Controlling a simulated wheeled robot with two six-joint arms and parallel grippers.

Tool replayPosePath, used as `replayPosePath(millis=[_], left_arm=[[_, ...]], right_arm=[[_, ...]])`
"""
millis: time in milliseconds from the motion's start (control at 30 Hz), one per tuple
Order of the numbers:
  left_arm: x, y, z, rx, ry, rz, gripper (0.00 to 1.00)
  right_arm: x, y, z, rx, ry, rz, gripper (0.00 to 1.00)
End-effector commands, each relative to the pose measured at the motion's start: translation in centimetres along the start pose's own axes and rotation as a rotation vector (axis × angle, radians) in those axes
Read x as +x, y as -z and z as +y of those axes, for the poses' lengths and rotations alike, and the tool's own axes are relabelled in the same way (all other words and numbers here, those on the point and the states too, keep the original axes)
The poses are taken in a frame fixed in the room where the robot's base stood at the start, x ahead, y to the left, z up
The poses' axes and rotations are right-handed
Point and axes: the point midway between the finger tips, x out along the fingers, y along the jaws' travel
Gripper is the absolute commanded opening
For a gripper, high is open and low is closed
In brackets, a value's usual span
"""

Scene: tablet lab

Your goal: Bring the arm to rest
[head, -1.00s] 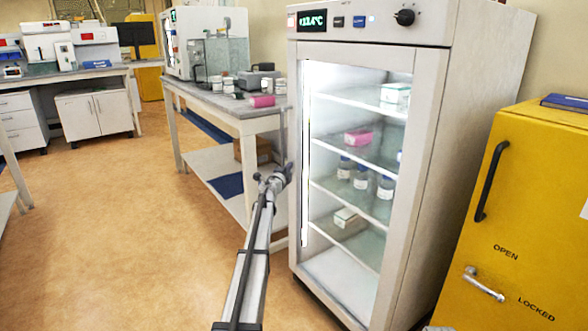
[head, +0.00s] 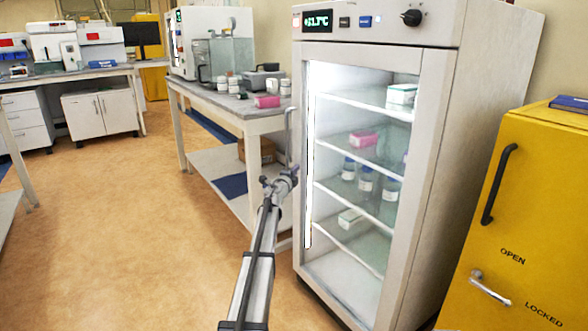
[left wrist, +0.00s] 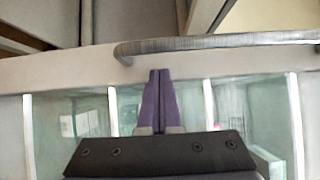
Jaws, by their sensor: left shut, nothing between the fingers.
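My left arm (head: 258,262) reaches up from the bottom of the head view, and my left gripper (head: 294,172) is close to the left edge of the glass-door cabinet (head: 425,32). In the left wrist view the gripper's two fingers (left wrist: 159,75) are shut together with nothing between them. They point at the cabinet's door frame (left wrist: 60,72), just below a curved grey handle (left wrist: 220,42). I cannot tell whether the fingertips touch the frame. The cabinet door appears closed. My right gripper is not in view.
A yellow cabinet (head: 545,215) stands at the right. A lab table (head: 235,108) with jars and a pink box (head: 267,102) stands behind the gripper. More benches (head: 70,72) stand at the far left. The floor (head: 120,240) at the left is clear.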

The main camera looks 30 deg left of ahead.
Motion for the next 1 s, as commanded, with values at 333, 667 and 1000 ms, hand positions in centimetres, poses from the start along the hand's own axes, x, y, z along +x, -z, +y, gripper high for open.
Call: replayPosePath(millis=[333,667,1000], left_arm=[[-5.9,-0.9,-0.1,0.001,0.001,-0.017,0.00],[-6.0,-0.9,-0.1,-0.002,0.002,-0.021,0.00],[-12.2,10.7,1.0,-0.375,-0.018,-0.279,0.00]], right_arm=[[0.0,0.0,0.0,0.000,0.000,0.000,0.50],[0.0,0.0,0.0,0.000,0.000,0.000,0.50],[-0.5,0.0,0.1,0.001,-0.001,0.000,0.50]])
